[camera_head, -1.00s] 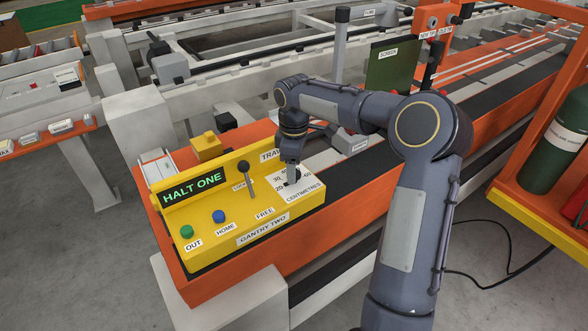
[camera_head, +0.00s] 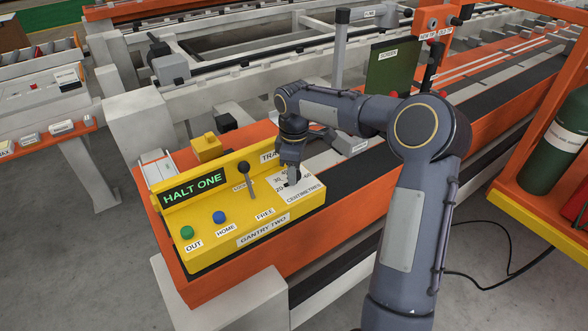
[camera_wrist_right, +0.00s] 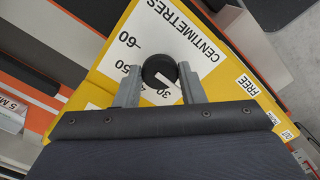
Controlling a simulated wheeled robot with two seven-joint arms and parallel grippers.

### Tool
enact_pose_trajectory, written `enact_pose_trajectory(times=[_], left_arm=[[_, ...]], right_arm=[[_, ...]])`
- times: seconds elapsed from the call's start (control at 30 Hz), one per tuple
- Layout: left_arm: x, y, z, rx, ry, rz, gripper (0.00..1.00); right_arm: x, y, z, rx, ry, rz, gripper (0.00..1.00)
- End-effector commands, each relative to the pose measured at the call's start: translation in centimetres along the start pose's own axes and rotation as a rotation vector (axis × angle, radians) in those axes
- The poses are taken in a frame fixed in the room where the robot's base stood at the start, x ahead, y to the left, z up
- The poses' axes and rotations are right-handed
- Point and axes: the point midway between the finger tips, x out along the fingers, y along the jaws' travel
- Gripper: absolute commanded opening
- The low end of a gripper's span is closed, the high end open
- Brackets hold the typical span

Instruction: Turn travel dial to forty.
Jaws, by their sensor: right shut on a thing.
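The travel dial (camera_wrist_right: 160,70) is a round black knob with a pale mark on its top, set on a white scale (camera_wrist_right: 188,42) marked in centimetres. My right gripper (camera_head: 291,178) reaches down onto the dial on the yellow panel. In the right wrist view its two fingers stand on either side of the knob, shut on it. The figures 60, 50 and 30 show around the knob; the 40 is partly hidden by a finger. I cannot tell exactly which figure the mark points to. My left gripper is not in view.
A green screen (camera_head: 395,68) stands behind my right arm.

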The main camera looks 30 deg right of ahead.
Motion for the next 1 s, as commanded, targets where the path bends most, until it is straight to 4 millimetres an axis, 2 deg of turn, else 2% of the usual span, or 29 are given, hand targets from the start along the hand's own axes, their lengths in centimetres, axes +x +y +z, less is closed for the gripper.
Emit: enact_pose_trajectory(times=[0.37,1.0], left_arm=[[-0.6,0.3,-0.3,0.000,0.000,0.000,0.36],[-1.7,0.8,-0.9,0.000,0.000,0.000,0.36]], right_arm=[[-0.2,0.0,0.0,0.209,-0.001,0.001,0.13],[-0.2,0.0,0.0,0.815,-0.001,0.002,0.13]])
